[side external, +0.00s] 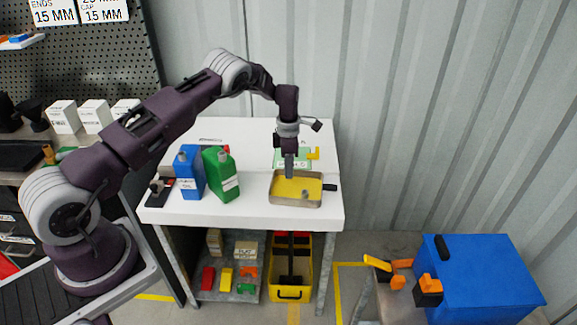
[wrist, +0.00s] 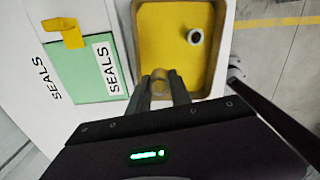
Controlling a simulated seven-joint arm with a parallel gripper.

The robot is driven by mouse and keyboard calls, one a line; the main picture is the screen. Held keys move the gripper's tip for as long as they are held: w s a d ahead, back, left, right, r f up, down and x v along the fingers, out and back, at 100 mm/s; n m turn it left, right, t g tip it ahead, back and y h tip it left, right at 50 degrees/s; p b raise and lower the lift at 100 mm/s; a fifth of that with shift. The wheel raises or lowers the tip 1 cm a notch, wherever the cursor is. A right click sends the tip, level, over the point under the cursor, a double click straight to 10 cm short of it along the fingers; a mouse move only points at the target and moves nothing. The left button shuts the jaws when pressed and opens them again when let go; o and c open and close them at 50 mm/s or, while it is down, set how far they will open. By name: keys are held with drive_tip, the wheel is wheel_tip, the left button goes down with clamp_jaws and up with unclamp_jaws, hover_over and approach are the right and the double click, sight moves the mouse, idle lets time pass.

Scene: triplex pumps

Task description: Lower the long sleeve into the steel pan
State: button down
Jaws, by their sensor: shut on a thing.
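The steel pan (side external: 296,203) sits on the white table and has a yellow floor; it also shows in the wrist view (wrist: 226,50). My gripper (side external: 289,175) points down over the back left part of the pan. In the wrist view my gripper (wrist: 160,84) is shut on a round-ended, yellowish-brown metallic thing (wrist: 160,74), which looks like the long sleeve. Most of its length is hidden by the fingers, and I cannot tell whether it touches the pan floor. A small grey ring-like sleeve (wrist: 195,36) stands in the pan, apart from the held one.
A green SEALS card (wrist: 85,80) with a yellow piece (wrist: 65,33) lies beside the pan. A blue container (side external: 189,172) and a green container (side external: 220,175) stand left of the pan. A dark handle (side external: 330,187) sticks out at the pan's right.

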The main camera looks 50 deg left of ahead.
drive_tip(key=shift+f, duration=2.1)
idle(0.6)
drive_tip(key=c, duration=1.1)
unclamp_jaws()
